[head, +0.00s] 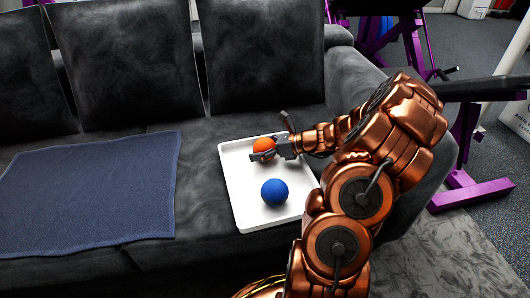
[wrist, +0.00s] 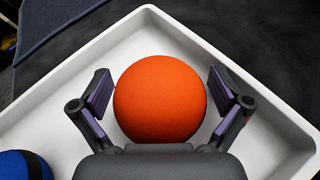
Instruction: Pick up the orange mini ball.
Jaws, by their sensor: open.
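The orange mini ball (head: 264,146) lies in a white tray (head: 243,217) on the dark sofa. In the wrist view the ball (wrist: 159,98) is centred between the two fingers of my gripper (wrist: 160,97). The fingers are apart, with a small gap on each side of the ball. In the head view my gripper (head: 270,152) reaches in from the right at the ball and hides part of it. A blue ball (head: 275,192) lies in the same tray, nearer the front; its edge shows at the lower left of the wrist view (wrist: 22,166).
The tray has low raised walls around the balls. A blue blanket (head: 85,195) lies flat on the seat to the left. Sofa back cushions (head: 262,55) stand behind the tray. Purple gym equipment (head: 465,190) stands on the floor at the right.

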